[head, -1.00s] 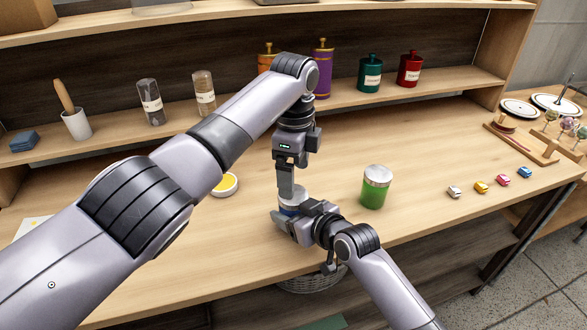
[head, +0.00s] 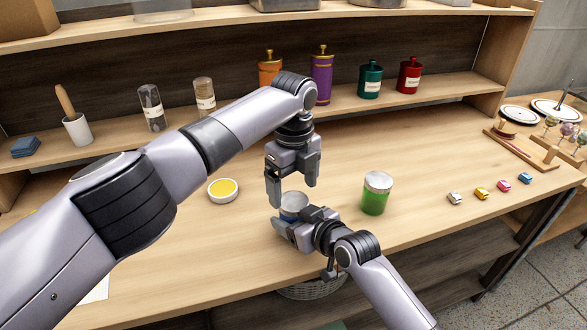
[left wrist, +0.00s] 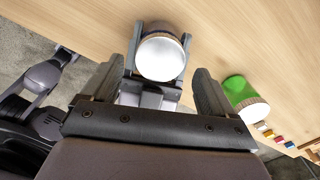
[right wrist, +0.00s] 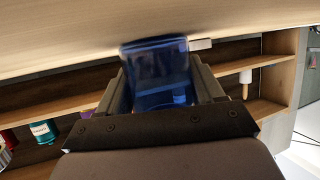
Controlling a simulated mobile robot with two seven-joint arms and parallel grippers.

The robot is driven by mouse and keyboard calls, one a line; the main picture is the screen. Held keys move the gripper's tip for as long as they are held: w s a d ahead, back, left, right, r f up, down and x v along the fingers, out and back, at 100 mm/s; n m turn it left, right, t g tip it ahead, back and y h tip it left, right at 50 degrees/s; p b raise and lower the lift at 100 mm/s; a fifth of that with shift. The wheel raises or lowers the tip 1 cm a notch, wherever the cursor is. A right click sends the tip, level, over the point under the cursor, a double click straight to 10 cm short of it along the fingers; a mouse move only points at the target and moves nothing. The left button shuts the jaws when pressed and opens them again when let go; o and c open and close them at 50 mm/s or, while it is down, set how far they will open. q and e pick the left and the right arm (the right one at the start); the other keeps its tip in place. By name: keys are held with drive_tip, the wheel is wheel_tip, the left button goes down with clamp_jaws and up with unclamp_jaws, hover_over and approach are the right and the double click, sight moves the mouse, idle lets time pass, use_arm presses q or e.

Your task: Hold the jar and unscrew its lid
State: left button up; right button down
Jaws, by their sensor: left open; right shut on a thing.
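The jar, blue with a pale silvery lid (head: 294,199), stands upright at the front middle of the table in the head view. My right gripper (head: 284,219) is shut around its body. The jar's blue side (right wrist: 158,75) fills the space between the right fingers in the right wrist view. My left gripper (head: 291,190) is open, pointing down just above the jar, with nothing between its fingers. The left wrist view shows the round lid top (left wrist: 160,57) beyond the open left fingers. The jar's lower part is partly hidden by my right gripper.
A green jar with a silver lid (head: 375,194) stands close to the right. A white dish with yellow contents (head: 223,190) is to the left. Shelves with bottles stand behind. A basket (head: 312,288) is below the table edge.

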sight(293, 217)
use_arm(q)
drive_tip(key=shift+f, duration=1.5)
drive_tip(key=c, duration=1.1)
drive_tip(key=n, duration=0.7)
drive_tip(key=o, duration=1.2)
drive_tip(key=shift+r, duration=0.1)
